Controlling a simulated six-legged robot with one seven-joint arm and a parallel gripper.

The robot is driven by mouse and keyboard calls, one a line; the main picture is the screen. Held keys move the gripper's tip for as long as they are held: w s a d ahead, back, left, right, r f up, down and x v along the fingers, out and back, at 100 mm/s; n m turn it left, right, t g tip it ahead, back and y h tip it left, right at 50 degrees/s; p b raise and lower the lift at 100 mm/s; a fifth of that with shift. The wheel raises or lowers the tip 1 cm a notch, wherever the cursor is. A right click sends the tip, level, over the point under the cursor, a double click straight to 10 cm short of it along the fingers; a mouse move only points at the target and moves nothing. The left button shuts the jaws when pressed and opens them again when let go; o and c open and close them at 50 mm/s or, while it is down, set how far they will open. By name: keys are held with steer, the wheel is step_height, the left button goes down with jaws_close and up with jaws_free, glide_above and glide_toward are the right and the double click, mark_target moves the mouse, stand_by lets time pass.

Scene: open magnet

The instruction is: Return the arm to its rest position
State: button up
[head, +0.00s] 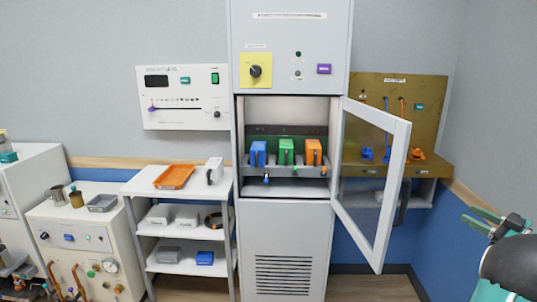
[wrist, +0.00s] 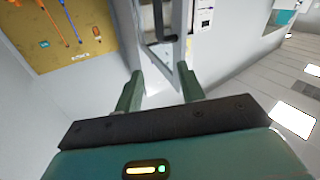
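My gripper (head: 476,219) is at the right edge of the head view, in front of the blue and grey wall and right of the open cabinet door. Part of my arm behind it is cut off by the frame. In the wrist view my gripper (wrist: 160,86) has its two green fingers spread apart with nothing between them. The cabinet door (head: 373,180) stands swung open to the right, with a glass pane. In the wrist view a dark handle (wrist: 162,22) shows beyond the fingertips, apart from them.
The cabinet (head: 285,235) holds blue (head: 257,154), green (head: 286,151) and orange (head: 313,152) blocks on a shelf. A brass-coloured panel (head: 425,105) is behind the door. A white shelf cart (head: 132,187) with an orange tray (head: 174,176) stands left. Floor shows beneath the door.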

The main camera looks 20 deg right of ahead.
steer(key=w+a+r+m+t+h, duration=0.1)
steer(key=w+a+r+m+h, duration=0.1)
steer(key=w+a+r+h, duration=0.3)
steer(key=w+a+r+m+h, duration=0.1)
steer(key=w+a+r+h, duration=0.2)
steer(key=w+r, duration=0.35)
steer(key=w+a+m+g+h, duration=0.3)
steer(key=a+m, duration=0.2)
steer(key=a, duration=0.8)
steer(key=s+a+f+n+g+y, duration=0.1)
steer(key=s+a+f, duration=0.4)
steer(key=a, duration=0.6)
steer(key=s+a+f+n+g+y, duration=0.1)
steer(key=s+a+f+g+y, duration=0.2)
steer(key=s+a+f+g, duration=0.3)
steer(key=s+a+f+n+g+y, duration=0.1)
steer(key=s+a+f+g+y, duration=0.2)
steer(key=s+a+f, duration=0.3)
steer(key=s+a, duration=0.4)
steer(key=a, duration=0.6)
steer(key=shift+a+f+n, duration=0.2)
steer(key=shift+a+n, duration=0.2)
